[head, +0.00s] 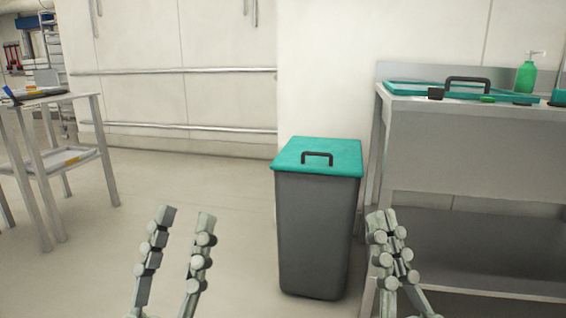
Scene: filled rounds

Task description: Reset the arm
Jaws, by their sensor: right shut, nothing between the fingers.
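My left gripper (186,216) is at the bottom, left of the middle, pointing up in the picture. Its two fingers are apart and nothing is between them. My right gripper (381,219) is at the bottom, right of the middle. Its fingertips are together and it holds nothing. The rest of both arms is below the frame.
A grey bin (315,235) with a teal lid (318,155) and dark handle stands between the grippers. A grey table (470,150) at the right bears a teal tray (410,88) and a green pump bottle (525,76). A small trolley (75,155) stands left. The floor between is clear.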

